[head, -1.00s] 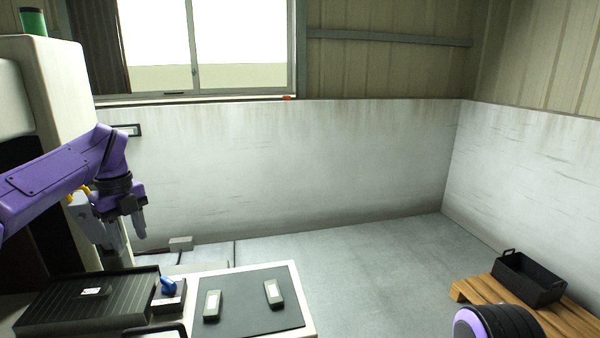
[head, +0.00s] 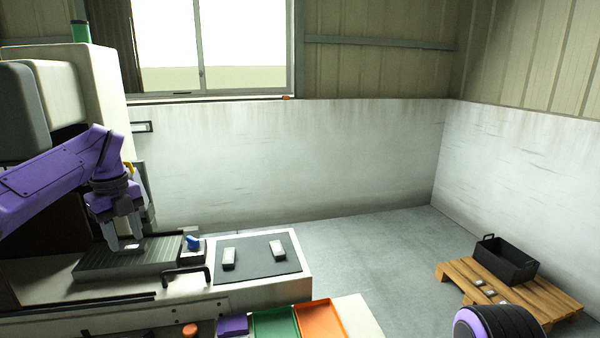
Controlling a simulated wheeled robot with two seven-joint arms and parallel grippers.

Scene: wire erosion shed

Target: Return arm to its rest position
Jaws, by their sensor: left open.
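My left arm is purple and comes in from the left in the head view. Its gripper (head: 125,238) points down with the two grey fingers apart and nothing seen between them. It hangs over the dark ribbed plate (head: 95,262) on the machine's worktable; whether the fingertips touch anything there I cannot tell. A small light piece (head: 128,247) lies on the plate by the fingers. Of my right arm only a dark and purple rounded link shows at the bottom right, and its gripper is outside the view.
A dark mat (head: 262,265) bears two grey blocks (head: 228,258). A blue-topped item (head: 193,243) and a black handle (head: 187,272) lie beside the plate. Green (head: 274,325) and orange (head: 319,320) trays are in front. A black crate (head: 508,262) stands on a wooden pallet (head: 468,275). Open floor lies between.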

